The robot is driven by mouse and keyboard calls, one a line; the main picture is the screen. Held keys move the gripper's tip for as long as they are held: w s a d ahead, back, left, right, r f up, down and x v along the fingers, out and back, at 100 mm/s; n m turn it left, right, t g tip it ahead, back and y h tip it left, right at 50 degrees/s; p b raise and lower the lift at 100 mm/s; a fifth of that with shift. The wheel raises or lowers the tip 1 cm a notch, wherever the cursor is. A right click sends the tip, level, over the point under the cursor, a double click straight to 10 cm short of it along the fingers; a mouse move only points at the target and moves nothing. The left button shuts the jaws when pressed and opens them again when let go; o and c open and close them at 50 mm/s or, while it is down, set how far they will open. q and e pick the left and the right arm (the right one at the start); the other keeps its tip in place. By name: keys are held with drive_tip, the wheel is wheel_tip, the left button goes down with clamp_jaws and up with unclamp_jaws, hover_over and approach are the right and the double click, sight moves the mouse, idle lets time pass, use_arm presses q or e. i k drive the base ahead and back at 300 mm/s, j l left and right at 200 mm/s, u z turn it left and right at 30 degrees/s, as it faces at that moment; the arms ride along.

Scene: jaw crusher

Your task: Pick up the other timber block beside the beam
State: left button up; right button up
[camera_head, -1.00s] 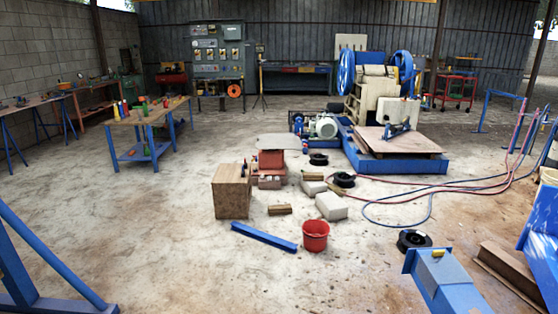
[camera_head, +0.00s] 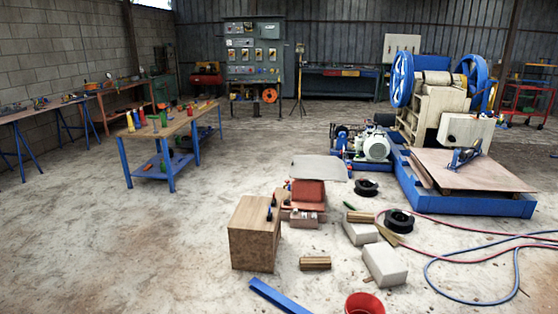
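A small brown timber block (camera_head: 315,263) lies on the concrete floor, a short way behind the blue beam (camera_head: 278,296). The beam lies at a slant and its near end is cut off by the bottom edge. A second small timber piece (camera_head: 360,217) rests on or against a pale block farther back, beside a black coil. Neither of my grippers is in view.
A wooden box (camera_head: 254,234) stands left of the timber block. Pale blocks (camera_head: 384,265) lie to its right, with a red bucket (camera_head: 364,303) in front. Hoses (camera_head: 470,262) cross the right floor. The left floor is clear up to the workbench (camera_head: 165,125).

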sight(306, 263)
drive_tip(key=i+u, duration=0.35)
drive_tip(key=i, duration=1)
drive_tip(key=i+j+z, duration=0.15)
drive_tip(key=i+z, duration=0.2)
drive_tip(key=z, duration=0.15)
drive_tip(key=i+j+z, duration=0.25)
drive_tip(key=z, duration=0.25)
drive_tip(key=i+j+z, duration=0.3)
drive_tip(key=z, duration=0.2)
drive_tip(key=j, duration=0.1)
